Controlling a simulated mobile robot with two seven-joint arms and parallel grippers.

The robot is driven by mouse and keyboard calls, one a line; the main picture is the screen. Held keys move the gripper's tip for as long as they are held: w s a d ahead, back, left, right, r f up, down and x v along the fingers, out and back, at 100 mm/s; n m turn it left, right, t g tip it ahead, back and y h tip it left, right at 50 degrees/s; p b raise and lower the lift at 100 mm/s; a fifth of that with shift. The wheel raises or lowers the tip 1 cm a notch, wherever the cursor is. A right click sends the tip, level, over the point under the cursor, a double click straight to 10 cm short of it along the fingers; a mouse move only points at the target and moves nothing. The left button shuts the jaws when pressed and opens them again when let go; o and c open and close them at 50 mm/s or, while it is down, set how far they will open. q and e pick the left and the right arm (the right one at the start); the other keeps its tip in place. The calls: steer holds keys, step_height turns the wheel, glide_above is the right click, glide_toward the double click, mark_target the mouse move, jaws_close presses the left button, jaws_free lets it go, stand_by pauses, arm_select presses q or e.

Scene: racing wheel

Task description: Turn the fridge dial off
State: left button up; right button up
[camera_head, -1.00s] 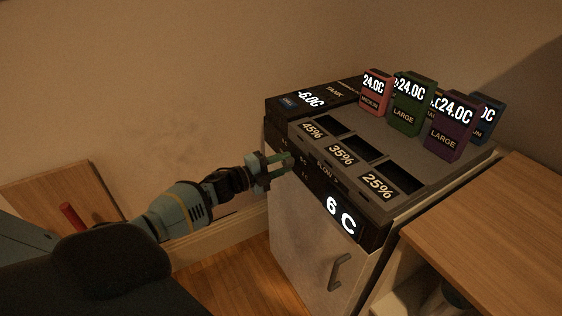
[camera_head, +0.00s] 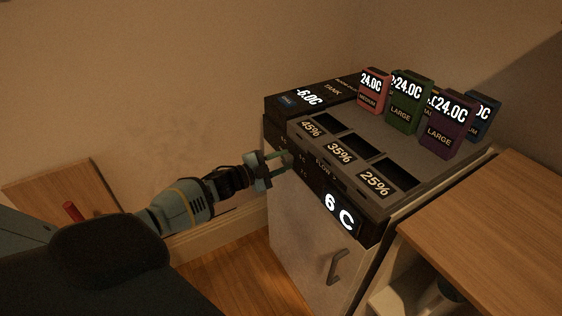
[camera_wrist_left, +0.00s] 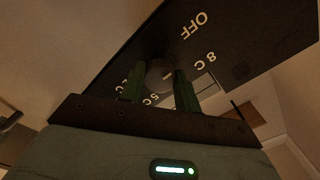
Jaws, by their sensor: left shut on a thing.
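The fridge dial (camera_wrist_left: 160,75) is a small round grey knob on the dark front panel (camera_wrist_left: 235,40), with OFF, 8 C and other labels around it in the left wrist view. My left gripper (camera_wrist_left: 160,88) has its two green fingers on either side of the dial and is shut on it. In the head view the left gripper (camera_head: 282,157) reaches the left part of the fridge's front panel and hides the dial. The lit display (camera_head: 340,212) on the panel reads 6 C. My right gripper is not in view.
Red (camera_head: 373,92), green (camera_head: 408,105), purple (camera_head: 450,120) and blue (camera_head: 482,115) blocks with lit temperatures stand on the fridge top. A wooden counter (camera_head: 490,215) is at the right. The white fridge door (camera_head: 300,235) with its handle (camera_head: 337,267) is below the panel.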

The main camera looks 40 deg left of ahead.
arm_select(q)
steer(key=o, duration=1)
steer(key=v, duration=0.8)
steer(key=shift+d, duration=0.1)
